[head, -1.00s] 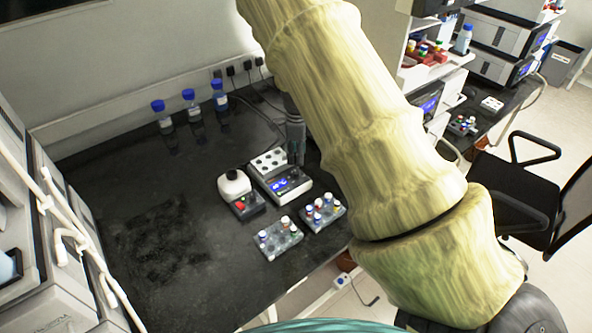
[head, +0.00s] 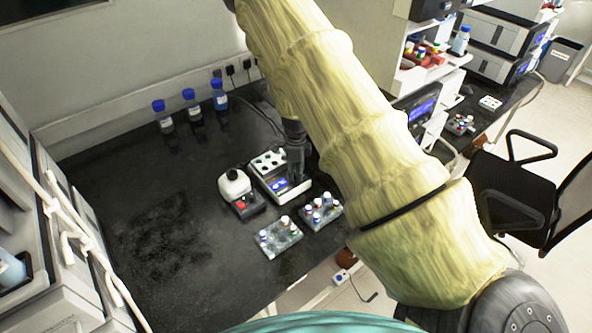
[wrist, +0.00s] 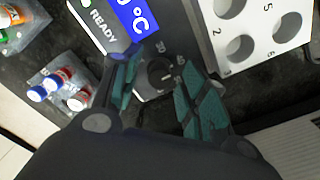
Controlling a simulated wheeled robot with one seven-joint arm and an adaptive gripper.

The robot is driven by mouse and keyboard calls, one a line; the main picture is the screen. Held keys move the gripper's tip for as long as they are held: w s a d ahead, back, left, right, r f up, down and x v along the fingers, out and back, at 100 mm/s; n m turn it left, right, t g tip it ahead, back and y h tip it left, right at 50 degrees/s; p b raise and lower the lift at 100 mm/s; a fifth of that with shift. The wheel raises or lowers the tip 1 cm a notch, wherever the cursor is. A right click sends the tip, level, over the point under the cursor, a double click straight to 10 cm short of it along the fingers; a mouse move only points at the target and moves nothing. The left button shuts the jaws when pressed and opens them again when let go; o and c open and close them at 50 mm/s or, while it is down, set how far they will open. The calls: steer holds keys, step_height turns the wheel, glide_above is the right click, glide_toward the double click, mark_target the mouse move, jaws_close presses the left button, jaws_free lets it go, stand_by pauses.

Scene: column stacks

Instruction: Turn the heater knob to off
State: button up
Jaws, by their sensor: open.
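The heater (head: 265,184) is a white block unit with a lit blue display, standing on the black bench; its display (wrist: 133,15) reads READY and °C in the wrist view. Its dark round knob (wrist: 155,75) has a pale pointer mark and small printed numbers around it, too blurred to read surely. My gripper (wrist: 160,62) is open, with one teal-padded finger on each side of the knob; whether either touches it I cannot tell. In the head view my gripper (head: 295,174) is over the heater's right side and hides the knob.
A white vortex-like device (head: 234,186) with a red switch stands left of the heater. Two vial racks (head: 280,238) (head: 322,214) stand in front. The heater's white hole block (wrist: 222,62) is close to my right finger. Blue-capped bottles (head: 190,105) stand behind. The left bench is clear.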

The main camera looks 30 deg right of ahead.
jaws_close()
